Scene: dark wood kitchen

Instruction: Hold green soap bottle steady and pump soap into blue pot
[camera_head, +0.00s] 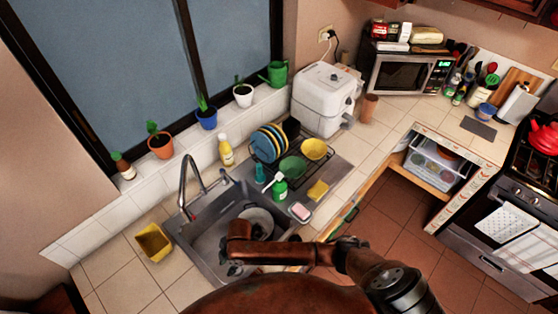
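A green soap bottle (279,187) with a white pump top stands upright at the back right edge of the sink, in front of the dish rack. A blue pot (207,118) with a small green plant stands on the windowsill, behind and left of the bottle. My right arm reaches in from the lower right. Its gripper (238,249) is over the sink, below and left of the bottle and apart from it. Its fingers are too small and dark to tell open from shut. My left gripper is not in view.
The sink (203,238) holds a pan (258,220) and has a tall faucet (184,182). A dish rack (288,150) with plates and bowls, a yellow bottle (226,151), a yellow sponge (317,190) and a pink soap bar (300,211) are nearby. Other potted plants line the sill.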

